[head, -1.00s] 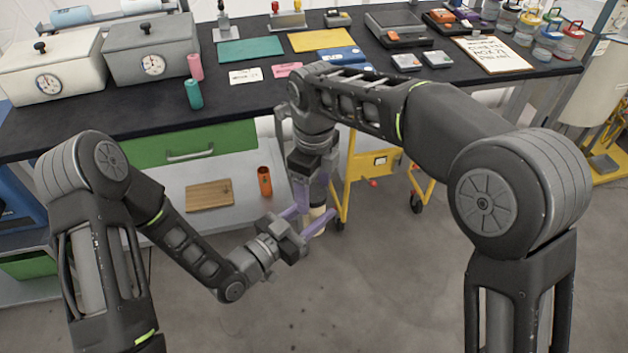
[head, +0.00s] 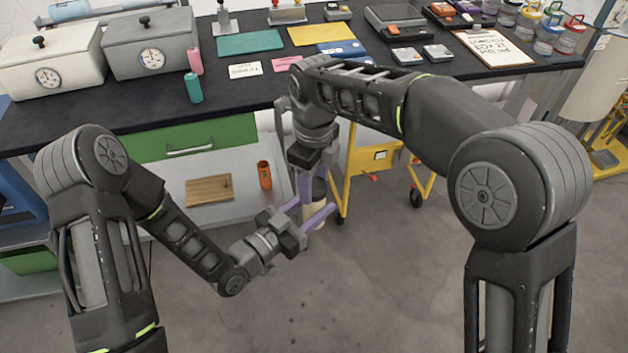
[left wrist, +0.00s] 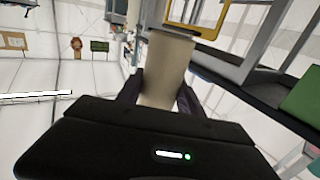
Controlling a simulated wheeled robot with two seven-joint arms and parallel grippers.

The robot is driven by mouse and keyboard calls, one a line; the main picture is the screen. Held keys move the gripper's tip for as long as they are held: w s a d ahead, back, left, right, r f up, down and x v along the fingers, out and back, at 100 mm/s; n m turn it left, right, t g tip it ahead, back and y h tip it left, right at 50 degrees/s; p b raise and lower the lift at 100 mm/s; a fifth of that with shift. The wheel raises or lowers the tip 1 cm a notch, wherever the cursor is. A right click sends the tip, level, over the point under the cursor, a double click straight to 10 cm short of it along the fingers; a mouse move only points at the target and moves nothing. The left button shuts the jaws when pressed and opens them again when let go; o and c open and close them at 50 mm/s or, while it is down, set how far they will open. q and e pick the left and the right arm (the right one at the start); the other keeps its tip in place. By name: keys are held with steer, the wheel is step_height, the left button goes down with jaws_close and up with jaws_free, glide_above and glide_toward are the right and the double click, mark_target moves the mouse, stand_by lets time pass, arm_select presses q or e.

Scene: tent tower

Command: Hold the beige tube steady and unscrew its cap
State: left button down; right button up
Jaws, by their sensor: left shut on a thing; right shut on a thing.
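The beige tube (head: 314,216) is held in the air in front of the bench, roughly upright. My left gripper (head: 312,211) comes in from the left and is shut around the tube's body. In the left wrist view, the tube (left wrist: 167,72) sits between my two dark fingers, with a darker edge at its far end. My right gripper (head: 313,184) points down from above and is shut at the tube's upper end. The cap is hidden between its fingers, so I cannot tell how far it is turned.
Behind is a black bench top (head: 130,105) carrying grey boxes, coloured mats and a clipboard (head: 493,48). A pink tube (head: 195,61) and a green tube (head: 193,88) stand there. An orange tube (head: 264,175) stands on the lower shelf. A yellow cart (head: 362,165) is close behind my grippers.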

steer(key=n, duration=0.9)
steer(key=shift+n, duration=0.4)
steer(key=n, duration=2.6)
steer(key=shift+r, duration=0.1)
steer(key=n, duration=0.5)
steer(key=shift+n, duration=0.4)
steer(key=n, duration=0.7)
steer(key=shift+n, duration=0.4)
steer(key=n, duration=0.4)
steer(key=shift+n, duration=0.4)
